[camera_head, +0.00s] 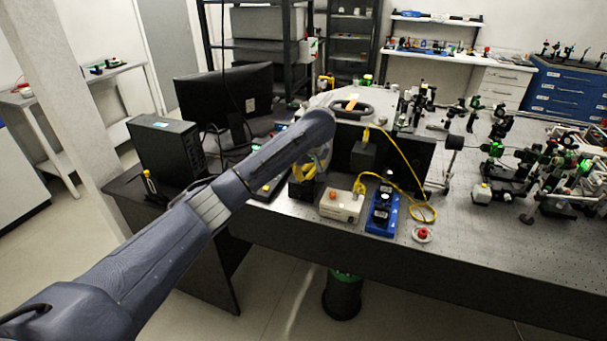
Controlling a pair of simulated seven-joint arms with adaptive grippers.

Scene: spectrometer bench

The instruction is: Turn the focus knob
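My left arm reaches from the lower left over the bench, its wrist bent down near the middle. My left gripper (318,163) points down beside a yellow-and-black item (303,173); it is small and partly covered by my wrist, so its finger opening is unclear. A black round knob-like part (454,142) sticks out right of a dark box. A blue device (382,208) with black round parts stands near the front edge. I cannot tell which part is the focus knob. My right gripper is not in view.
A white box (341,205) with a yellow cable (411,174) and a red button (422,234) sit near the bench's front edge. A monitor (225,97) and computer case (168,147) stand at left. Optics mounts (510,165) crowd the right; the bench's front right is clear.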

